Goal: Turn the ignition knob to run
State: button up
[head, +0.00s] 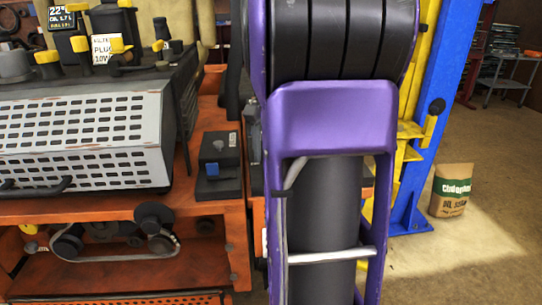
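I cannot pick out an ignition knob for certain. A small dark box (220,147) with a blue square part (212,169) on its front stands on the right end of the orange bench (100,210). Whether the blue part is a knob is too small to tell. No mower is clearly recognisable. My gripper is not in view. A large purple and black structure, which looks like part of my own arm, fills the middle and hides what is behind it.
A grey perforated metal case (80,135) sits on the bench, with yellow-capped dark containers (118,48) behind it. A blue post (445,85) with yellow parts stands right of centre. A paper bag (451,192) is on the floor beside it.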

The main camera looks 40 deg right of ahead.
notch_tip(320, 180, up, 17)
jog(key=p, duration=0.1)
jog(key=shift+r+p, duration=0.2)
jog(key=shift+p, duration=0.2)
dwell(0.6)
